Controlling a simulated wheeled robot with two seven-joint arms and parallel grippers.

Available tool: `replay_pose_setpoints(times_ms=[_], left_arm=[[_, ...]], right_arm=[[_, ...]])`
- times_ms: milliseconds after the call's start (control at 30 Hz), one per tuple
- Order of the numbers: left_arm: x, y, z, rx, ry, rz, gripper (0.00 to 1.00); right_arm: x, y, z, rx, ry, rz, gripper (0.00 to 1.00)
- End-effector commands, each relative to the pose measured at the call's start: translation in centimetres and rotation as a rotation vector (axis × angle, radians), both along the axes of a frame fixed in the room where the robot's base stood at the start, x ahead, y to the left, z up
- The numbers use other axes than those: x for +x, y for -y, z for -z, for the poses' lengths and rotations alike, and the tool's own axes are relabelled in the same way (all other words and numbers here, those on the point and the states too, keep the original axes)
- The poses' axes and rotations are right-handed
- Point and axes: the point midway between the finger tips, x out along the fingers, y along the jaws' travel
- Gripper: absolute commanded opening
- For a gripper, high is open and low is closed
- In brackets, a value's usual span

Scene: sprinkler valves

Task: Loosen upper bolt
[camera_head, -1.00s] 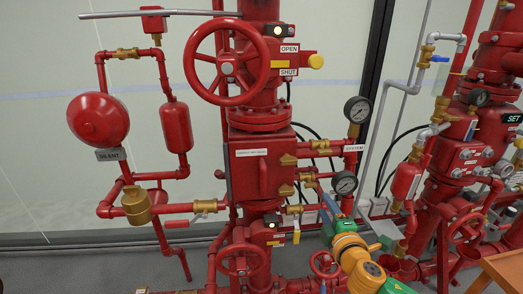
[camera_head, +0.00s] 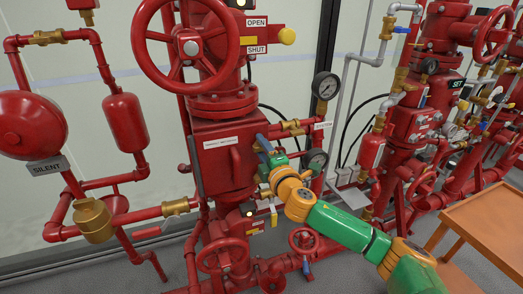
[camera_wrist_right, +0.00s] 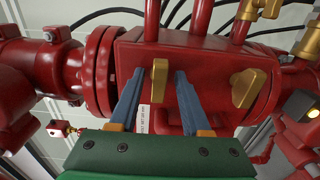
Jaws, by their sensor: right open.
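The red valve body (camera_head: 228,165) stands left of centre in the head view, with a white label on its front. In the right wrist view, two brass bolts with flat, wing-like heads sit on its red face. The upper bolt (camera_wrist_right: 160,85) appears between my right gripper's blue fingers; the other bolt (camera_wrist_right: 248,88) is to the right of them. My right gripper (camera_wrist_right: 159,73) is open, with a visible gap on both sides of the upper bolt's head. In the head view, the right gripper (camera_head: 263,150) is at the body's right side and hides the upper bolt. My left gripper is out of view.
Pressure gauges (camera_head: 326,86) and brass-fitted pipes (camera_head: 292,127) stand close to the right gripper. A red handwheel (camera_head: 190,45) is above the valve body. A second valve assembly (camera_head: 405,125) and an orange table (camera_head: 480,225) are to the right.

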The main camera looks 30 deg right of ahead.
Motion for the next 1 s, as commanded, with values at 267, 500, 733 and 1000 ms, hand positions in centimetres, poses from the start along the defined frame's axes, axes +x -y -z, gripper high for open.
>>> replay_pose_setpoints(times_ms=[267, 500, 733, 1000], left_arm=[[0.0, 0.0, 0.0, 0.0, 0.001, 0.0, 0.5], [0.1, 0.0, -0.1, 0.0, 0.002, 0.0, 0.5], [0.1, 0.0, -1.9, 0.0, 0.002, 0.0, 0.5], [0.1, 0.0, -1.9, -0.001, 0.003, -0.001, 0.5]], right_arm=[[0.0, 0.0, 0.0, 0.0, 0.0, 0.0, 0.23], [0.0, 0.0, 0.0, -0.002, 0.0, 0.001, 0.0], [0.0, 0.0, -0.4, -0.219, -0.055, 0.001, 0.0], [0.0, 0.0, -0.1, -0.294, -0.07, 0.0, 0.0]])
